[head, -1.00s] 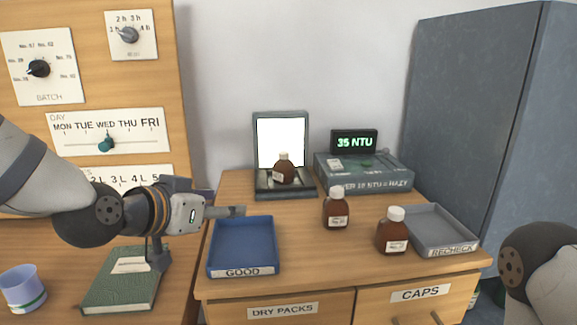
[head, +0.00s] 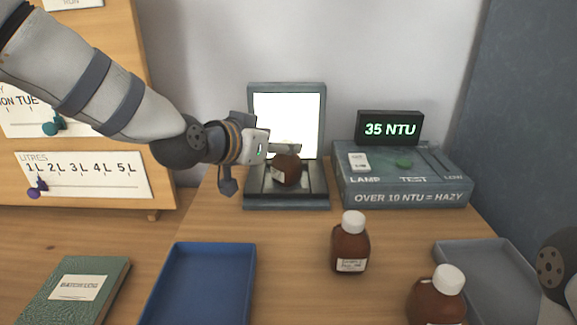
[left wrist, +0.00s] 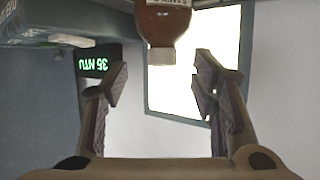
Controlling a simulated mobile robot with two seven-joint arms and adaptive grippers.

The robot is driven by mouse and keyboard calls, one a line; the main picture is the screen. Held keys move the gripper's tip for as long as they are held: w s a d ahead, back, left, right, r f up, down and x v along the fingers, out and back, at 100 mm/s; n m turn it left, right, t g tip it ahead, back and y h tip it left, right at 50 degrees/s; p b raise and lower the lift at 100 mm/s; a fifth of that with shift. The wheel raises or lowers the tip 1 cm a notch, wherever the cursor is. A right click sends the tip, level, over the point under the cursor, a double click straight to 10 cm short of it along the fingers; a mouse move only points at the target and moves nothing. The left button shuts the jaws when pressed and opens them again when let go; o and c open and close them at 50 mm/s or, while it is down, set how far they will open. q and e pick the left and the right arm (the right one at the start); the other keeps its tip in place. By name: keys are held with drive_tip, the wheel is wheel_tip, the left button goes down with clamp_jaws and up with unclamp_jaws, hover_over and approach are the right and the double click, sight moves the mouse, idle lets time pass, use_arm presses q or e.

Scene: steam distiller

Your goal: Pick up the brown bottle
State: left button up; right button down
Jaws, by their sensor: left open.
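Three brown bottles with labels are in view. One brown bottle (head: 287,171) stands on the dark stand (head: 258,190) in front of the lit white panel (head: 287,118); its cap is hidden behind my gripper in the head view. A second brown bottle (head: 350,248) with a white cap stands on the table, and a third (head: 436,304) is at the lower right. My left gripper (head: 285,148) is open at the top of the bottle on the stand. In the left wrist view, that bottle (left wrist: 166,24) appears upside down, its cap near the gap between the open fingers (left wrist: 162,85).
The turbidity meter (head: 405,178) reading 35 NTU stands right of the panel. A blue tray (head: 160,290) is at the front left, a grey tray (head: 445,250) at the right. A green book (head: 75,290) lies at the lower left.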

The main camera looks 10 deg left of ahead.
use_arm(q)
drive_tip(key=x, duration=0.4)
drive_tip(key=shift+w+f+b, duration=0.1)
drive_tip(key=shift+f+b, duration=0.05)
drive_tip(key=shift+b, duration=0.2)
drive_tip(key=shift+r, duration=0.25)
drive_tip(key=c, duration=0.3)
drive_tip(key=shift+f, duration=0.1)
clamp_jaws()
wheel_tip(320, 180, up, 10)
drive_tip(key=shift+r+p, duration=0.1)
drive_tip(key=shift+p, duration=0.4)
